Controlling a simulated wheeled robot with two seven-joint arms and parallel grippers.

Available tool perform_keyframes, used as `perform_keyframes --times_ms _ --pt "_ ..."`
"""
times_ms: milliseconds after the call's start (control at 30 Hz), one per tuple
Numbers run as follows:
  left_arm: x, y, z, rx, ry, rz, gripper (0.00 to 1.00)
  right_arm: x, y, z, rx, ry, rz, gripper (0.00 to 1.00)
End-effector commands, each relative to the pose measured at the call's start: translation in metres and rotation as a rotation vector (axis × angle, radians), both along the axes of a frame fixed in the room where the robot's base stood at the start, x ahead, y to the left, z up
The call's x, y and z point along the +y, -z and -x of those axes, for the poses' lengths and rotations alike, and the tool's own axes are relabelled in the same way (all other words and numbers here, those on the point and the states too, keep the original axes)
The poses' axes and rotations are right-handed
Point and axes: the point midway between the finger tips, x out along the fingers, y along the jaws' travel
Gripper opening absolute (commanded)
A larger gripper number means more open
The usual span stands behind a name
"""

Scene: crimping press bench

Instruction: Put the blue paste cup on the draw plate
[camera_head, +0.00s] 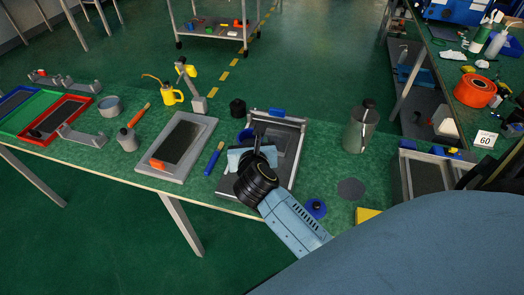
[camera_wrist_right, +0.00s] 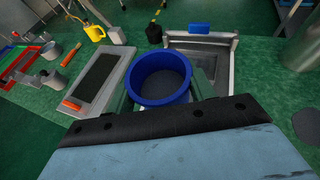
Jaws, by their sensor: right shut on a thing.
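The blue paste cup (camera_wrist_right: 152,101) is round and open-topped with a dark inside. In the right wrist view my right gripper (camera_wrist_right: 163,88) is shut on it, a finger on either side. In the head view my right gripper (camera_head: 252,146) is at the left side of the metal tray, and part of the cup (camera_head: 245,134) shows beyond it. A pale grey plate with a dark surface (camera_head: 180,140) lies to the left; it may be the draw plate, but I cannot be sure. It also shows in the wrist view (camera_wrist_right: 97,80). My left gripper is out of view.
An orange block (camera_head: 157,164) lies on the grey plate's front edge. A blue-handled tool (camera_head: 214,158) lies between plate and metal tray (camera_head: 288,123). A tall metal canister (camera_head: 360,128) and a dark disc (camera_head: 351,189) stand right. Several small pots and a yellow oil can (camera_head: 172,96) are left.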

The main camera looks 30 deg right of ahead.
Motion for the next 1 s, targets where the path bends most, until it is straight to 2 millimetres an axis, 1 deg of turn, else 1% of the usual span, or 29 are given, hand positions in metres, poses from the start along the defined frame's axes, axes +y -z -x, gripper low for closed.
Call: perform_keyframes --times_ms 33,133,233,300,433,633,800,900,1000 --pt "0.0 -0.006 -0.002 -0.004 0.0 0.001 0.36 -0.01 0.009 -0.001 0.006 -0.002 0.0 0.27" --pt "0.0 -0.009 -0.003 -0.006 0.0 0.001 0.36 -0.022 0.026 -0.003 0.006 -0.005 -0.015 0.27" --pt "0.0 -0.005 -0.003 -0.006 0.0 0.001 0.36 -0.026 0.045 -0.003 0.008 -0.007 -0.02 0.27" --pt "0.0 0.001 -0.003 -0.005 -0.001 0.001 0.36 -0.027 0.061 -0.003 0.009 -0.007 -0.022 0.27" --pt "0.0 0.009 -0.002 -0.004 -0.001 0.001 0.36 -0.026 0.084 -0.003 0.007 -0.006 -0.022 0.27" --pt "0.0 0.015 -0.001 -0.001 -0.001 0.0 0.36 -0.026 0.102 -0.003 0.005 -0.007 -0.023 0.27" --pt "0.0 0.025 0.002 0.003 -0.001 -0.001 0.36 -0.026 0.127 -0.003 0.006 -0.006 -0.021 0.27" --pt "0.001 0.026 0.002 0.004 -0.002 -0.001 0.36 -0.026 0.132 -0.004 0.004 -0.007 -0.022 0.27" --pt "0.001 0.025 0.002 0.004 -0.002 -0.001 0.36 -0.026 0.131 -0.004 0.003 -0.007 -0.022 0.27"
